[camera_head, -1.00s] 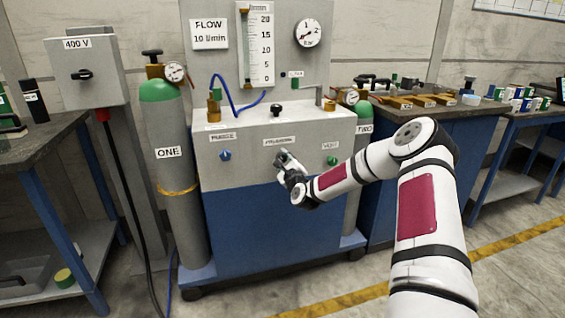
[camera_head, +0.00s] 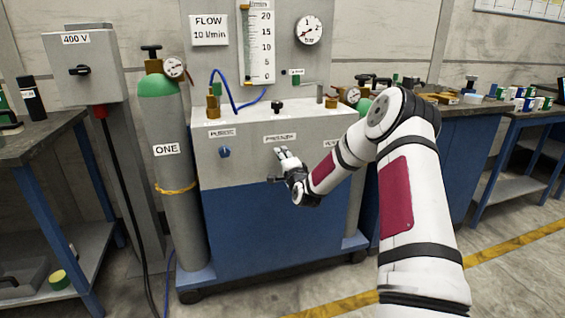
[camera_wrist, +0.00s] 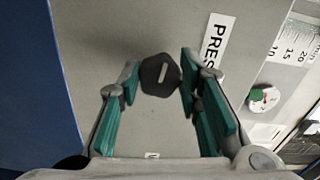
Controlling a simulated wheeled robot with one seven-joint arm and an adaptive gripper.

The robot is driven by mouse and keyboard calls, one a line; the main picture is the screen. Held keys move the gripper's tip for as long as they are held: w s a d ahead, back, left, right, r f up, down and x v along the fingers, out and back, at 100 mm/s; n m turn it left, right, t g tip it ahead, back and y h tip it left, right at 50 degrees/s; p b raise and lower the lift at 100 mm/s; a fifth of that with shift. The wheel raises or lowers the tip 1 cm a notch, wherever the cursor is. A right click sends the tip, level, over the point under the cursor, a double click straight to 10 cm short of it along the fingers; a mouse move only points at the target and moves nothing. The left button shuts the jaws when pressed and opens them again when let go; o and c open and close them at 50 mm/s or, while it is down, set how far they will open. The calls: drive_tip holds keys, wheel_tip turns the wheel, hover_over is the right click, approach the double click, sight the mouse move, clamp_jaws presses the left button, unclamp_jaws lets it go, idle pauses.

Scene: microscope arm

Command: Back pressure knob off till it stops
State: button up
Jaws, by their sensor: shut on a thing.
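The pressure knob (camera_wrist: 160,75) is a black, many-sided knob with a pale line on its face. In the wrist view it sits between the tips of my gripper (camera_wrist: 161,80), which is shut on it. The line runs nearly along the fingers, slightly tilted. In the head view my gripper (camera_head: 282,156) is at the grey panel, just below the PRESSURE label (camera_head: 280,138), and hides the knob. The pressure gauge (camera_head: 308,31) is above on the upright board; its reading is too small to tell.
The blue purge knob (camera_head: 224,152) is on the panel to the left. My forearm covers the vent knob's place on the right. A green-topped cylinder (camera_head: 165,180) stands left of the cabinet (camera_head: 270,235). A workbench (camera_head: 465,125) is at the right.

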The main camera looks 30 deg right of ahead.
drive_tip(key=n+b, duration=0.2)
drive_tip(key=n, duration=0.1)
drive_tip(key=n+b, duration=0.3)
drive_tip(key=n, duration=0.1)
drive_tip(key=n+b, duration=0.2)
drive_tip(key=n, duration=0.1)
drive_tip(key=shift+f, duration=0.3)
drive_tip(key=shift+n+b, duration=0.3)
drive_tip(key=shift+n, duration=0.1)
drive_tip(key=o, duration=1.1)
drive_tip(key=shift+r, duration=0.1)
drive_tip(key=shift+o, duration=0.2)
drive_tip(key=shift+s, duration=0.1)
drive_tip(key=v, duration=1.2)
